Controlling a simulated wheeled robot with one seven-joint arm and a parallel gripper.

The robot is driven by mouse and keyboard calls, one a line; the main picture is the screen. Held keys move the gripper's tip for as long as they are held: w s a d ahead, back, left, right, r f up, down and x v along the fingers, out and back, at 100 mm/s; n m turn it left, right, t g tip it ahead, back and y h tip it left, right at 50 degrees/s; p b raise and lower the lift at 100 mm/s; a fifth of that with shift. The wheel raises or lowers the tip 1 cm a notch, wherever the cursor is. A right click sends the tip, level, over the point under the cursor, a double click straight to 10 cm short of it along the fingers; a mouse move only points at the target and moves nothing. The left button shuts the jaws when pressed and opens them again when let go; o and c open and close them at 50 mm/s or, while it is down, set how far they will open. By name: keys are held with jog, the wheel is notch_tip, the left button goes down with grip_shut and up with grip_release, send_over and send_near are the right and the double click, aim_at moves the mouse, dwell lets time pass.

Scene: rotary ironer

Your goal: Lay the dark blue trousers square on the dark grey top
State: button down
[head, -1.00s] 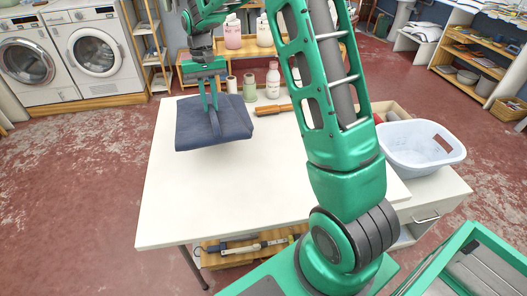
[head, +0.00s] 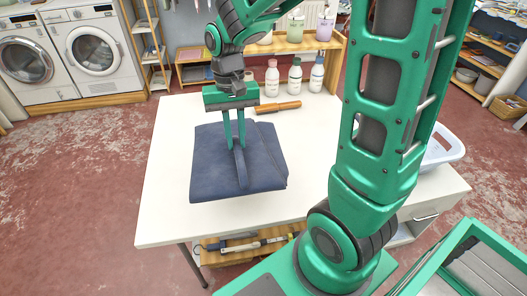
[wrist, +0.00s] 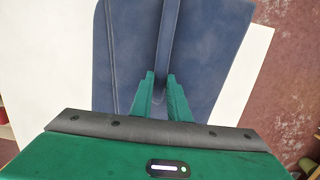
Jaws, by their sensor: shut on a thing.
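The dark blue trousers (head: 265,165), folded into a flat bundle, are over the white table in the head view. My gripper (head: 240,148) points down and is shut on a raised fold or band in the middle of the bundle. The trousers lie a little turned against the table's edges. I cannot tell whether they touch the table. The wrist view shows the trousers (wrist: 120,50) spread wide below my gripper (wrist: 161,80), with the band between the fingers. A dark grey top cannot be made out in either view.
The white table (head: 170,215) is bare in front of the trousers. Behind them lie a wooden-handled tool (head: 277,108) and several bottles (head: 295,75). A pale blue basin (head: 440,152) stands to the right, partly behind my arm. Washing machines (head: 95,48) stand at the back left.

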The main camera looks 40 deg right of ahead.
aim_at(260, 127)
jog(key=shift+s+f, duration=0.15)
jog(key=shift+s, duration=0.8)
jog(key=w+d+f, duration=0.1)
jog(key=d+f, duration=0.1)
jog(key=d, duration=0.1)
jog(key=w+d+f, duration=0.2)
jog(key=d, duration=0.1)
jog(key=w+d+f, duration=0.2)
jog(key=d+f, duration=0.1)
jog(key=d, duration=0.1)
jog(key=shift+w, duration=0.1)
jog(key=shift+f, duration=2)
jog(key=shift+f, duration=0.1)
jog(key=c, duration=1.7)
grip_release()
jog(key=r, duration=0.8)
jog(key=w+r, duration=0.1)
jog(key=r, duration=0.3)
jog(key=shift+w+d+r, duration=0.1)
jog(key=shift+d+r, duration=0.05)
jog(key=shift+d, duration=0.2)
